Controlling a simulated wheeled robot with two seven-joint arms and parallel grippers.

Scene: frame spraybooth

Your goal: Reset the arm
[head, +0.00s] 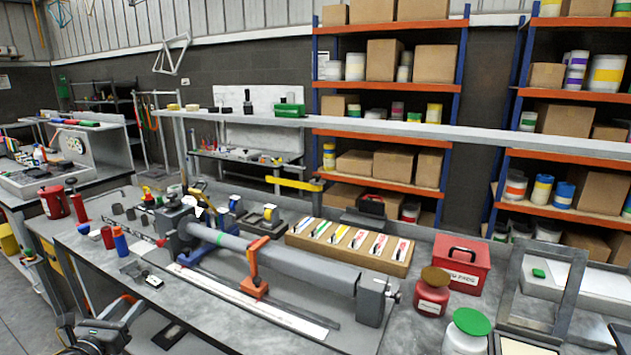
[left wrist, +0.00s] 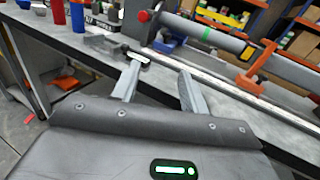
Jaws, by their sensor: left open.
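My left gripper (head: 122,309) is at the lower left of the head view, by the front edge of the workbench (head: 215,315). In the left wrist view, its two grey fingers (left wrist: 160,82) stand apart with nothing between them. They point toward the bench top. A small dark and pale item (head: 152,280) lies on the bench beyond the fingers. My right gripper shows in neither view.
A long grey tube (head: 290,262) with a green band lies in a fixture with an orange clamp (head: 254,268). A blue bottle (head: 120,241) and red cups stand left. A red box (head: 460,264) and lidded jars stand right. Floor shows at left.

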